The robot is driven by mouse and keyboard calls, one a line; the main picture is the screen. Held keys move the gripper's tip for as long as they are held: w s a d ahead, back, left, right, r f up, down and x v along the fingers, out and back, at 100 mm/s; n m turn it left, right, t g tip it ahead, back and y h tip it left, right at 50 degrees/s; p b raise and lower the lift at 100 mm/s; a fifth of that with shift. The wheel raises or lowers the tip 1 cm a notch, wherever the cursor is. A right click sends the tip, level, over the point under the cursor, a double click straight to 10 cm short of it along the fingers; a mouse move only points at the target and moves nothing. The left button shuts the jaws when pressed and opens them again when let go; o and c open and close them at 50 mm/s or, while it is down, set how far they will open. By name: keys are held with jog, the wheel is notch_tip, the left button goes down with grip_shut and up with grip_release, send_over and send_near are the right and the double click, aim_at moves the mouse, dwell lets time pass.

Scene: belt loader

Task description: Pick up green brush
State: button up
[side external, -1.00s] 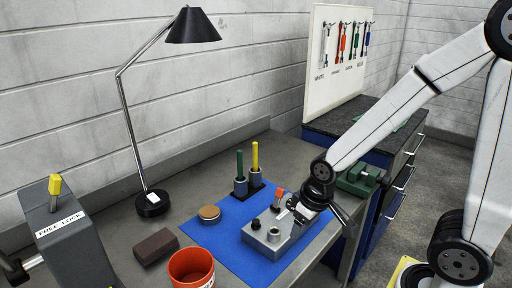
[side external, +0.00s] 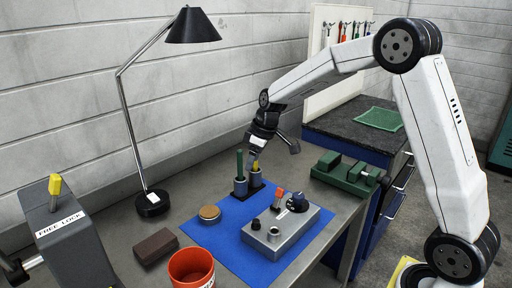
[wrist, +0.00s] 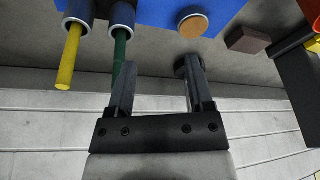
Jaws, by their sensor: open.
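The green brush (side external: 239,163) stands upright in a grey holder cup (side external: 240,187) at the back edge of the blue mat. In the wrist view the green brush (wrist: 120,50) lies just outside my left finger, which overlaps its end, not between the fingers. The yellow brush (side external: 255,166) stands in the cup beside it, its top hidden by my gripper in the side view; it also shows in the wrist view (wrist: 70,58). My gripper (side external: 253,156) is open and empty, pointing down close to the brush tops. I cannot tell whether it touches either brush.
On the blue mat (side external: 222,238) are a grey metal block (side external: 281,238) with knobs and a round tan-topped tin (side external: 209,212). A brown block (side external: 155,246), an orange cup (side external: 191,268), a lamp (side external: 152,203) and a green vise (side external: 347,172) stand around it.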

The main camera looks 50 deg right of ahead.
aim_at(238, 157)
jog(key=w+d+n, duration=0.1)
jog(key=w, duration=0.1)
jog(key=w+d+r+n, duration=0.1)
jog(key=w+d, duration=0.1)
jog(key=w, duration=0.1)
jog(key=w+d+r+n+y, duration=0.1)
jog(key=w, duration=0.1)
jog(key=shift+w+d+r+t, duration=0.15)
jog(key=shift+d+r+t, duration=0.1)
jog(key=shift+d+t, duration=0.1)
jog(key=shift+x, duration=1.3)
jog(key=x, duration=0.5)
jog(key=shift+f, duration=0.15)
grip_shut()
